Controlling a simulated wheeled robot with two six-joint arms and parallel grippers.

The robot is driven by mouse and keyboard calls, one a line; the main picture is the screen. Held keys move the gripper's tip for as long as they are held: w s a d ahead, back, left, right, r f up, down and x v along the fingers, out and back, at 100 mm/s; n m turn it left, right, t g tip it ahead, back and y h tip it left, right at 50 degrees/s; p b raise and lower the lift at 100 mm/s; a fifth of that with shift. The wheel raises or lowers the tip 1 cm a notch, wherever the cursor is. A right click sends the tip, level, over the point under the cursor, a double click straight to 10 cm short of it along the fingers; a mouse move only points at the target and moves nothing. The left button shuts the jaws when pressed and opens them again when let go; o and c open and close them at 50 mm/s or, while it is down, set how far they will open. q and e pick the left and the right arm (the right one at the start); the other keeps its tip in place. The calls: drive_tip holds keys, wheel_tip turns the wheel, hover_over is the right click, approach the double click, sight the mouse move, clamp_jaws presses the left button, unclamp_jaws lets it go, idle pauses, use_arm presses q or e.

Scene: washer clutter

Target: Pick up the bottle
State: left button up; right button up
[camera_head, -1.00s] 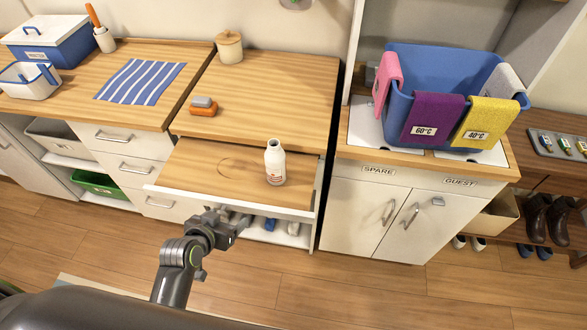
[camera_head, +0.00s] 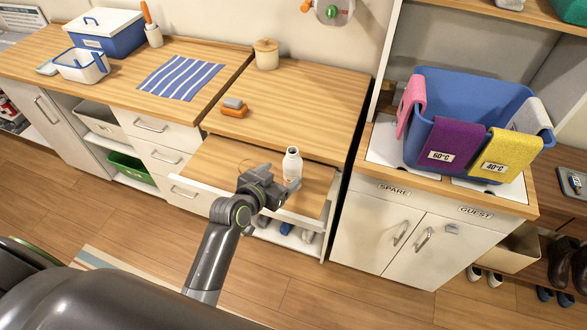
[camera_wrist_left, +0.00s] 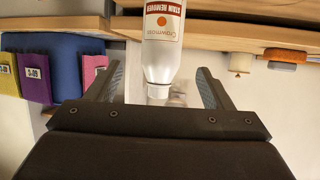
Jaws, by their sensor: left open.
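The bottle (camera_head: 292,165) is white with a white cap and stands upright on the wooden pull-out board (camera_head: 213,157) below the counter. My left gripper (camera_head: 282,190) is at the board's front, close to the bottle's near side and partly covering its lower part. In the left wrist view the bottle (camera_wrist_left: 162,42) appears upside down, with a "stain remover" label and its cap lowest. The open fingers (camera_wrist_left: 160,78) show on either side of the bottle's neck there. I cannot tell whether they reach around it; no grip shows. My right gripper is not in view.
An orange and grey brush (camera_head: 235,108) and a lidded jar (camera_head: 266,54) stand on the counter behind. A blue basket (camera_head: 470,98) with coloured cloths is at the right. A tall cabinet side rises right of the counter. Floor in front is open.

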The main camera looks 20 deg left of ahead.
sight(287, 168)
use_arm(q)
drive_tip(key=shift+p+x, duration=0.3)
drive_tip(key=shift+x, duration=1.7)
drive_tip(key=shift+w+p, duration=0.3)
drive_tip(key=shift+w, duration=0.1)
drive_tip(key=p+x, duration=0.1)
drive_tip(key=x, duration=0.1)
drive_tip(key=shift+w+d, duration=0.15)
drive_tip(key=shift+w, duration=0.25)
drive_tip(key=shift+x, duration=0.8)
drive_tip(key=c, duration=1.2)
